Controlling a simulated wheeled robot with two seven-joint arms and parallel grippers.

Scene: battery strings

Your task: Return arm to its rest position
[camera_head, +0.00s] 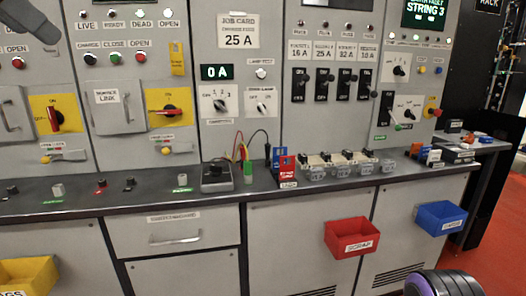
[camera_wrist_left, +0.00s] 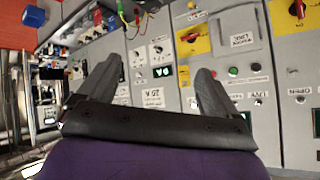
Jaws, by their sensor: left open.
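My left gripper (camera_head: 28,18) shows as a dark grey shape at the top left corner of the head view, raised in front of the upper panel and clear of the bench. In the left wrist view the left gripper (camera_wrist_left: 159,75) has its two dark fingers spread wide apart, with nothing between them. My right gripper is not in view. A black and purple rounded part at the bottom right of the head view appears to be a link of my own arm.
The grey bench top (camera_head: 110,203) runs along the panel wall. A red bin (camera_head: 351,237), blue bin (camera_head: 441,217) and yellow bin (camera_head: 28,273) hang on the front.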

